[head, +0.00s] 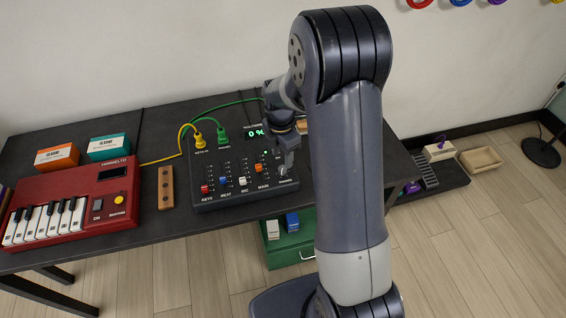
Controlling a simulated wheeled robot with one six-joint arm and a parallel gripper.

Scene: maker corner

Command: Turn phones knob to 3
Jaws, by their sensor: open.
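The dark mixer (229,196) sits on the black table, with sliders labelled keys, beat, mic and main. A label that seems to read phones is at its front right corner. My gripper (285,170) is open and points down at that corner, just above the label. The phones knob is hidden or too small to tell apart from my fingertips. I cannot tell whether the fingers are around it or touching it. The knob's setting cannot be read. A green display (256,133) at the mixer's back shows 0 %.
A red keyboard (75,205) and a wooden block (165,188) lie left of the mixer. Yellow (197,139) and green (222,136) plugs stand at its back edge, with cables. Orange (57,156) and teal (109,147) boxes are behind the keyboard. My arm hides the table's right part.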

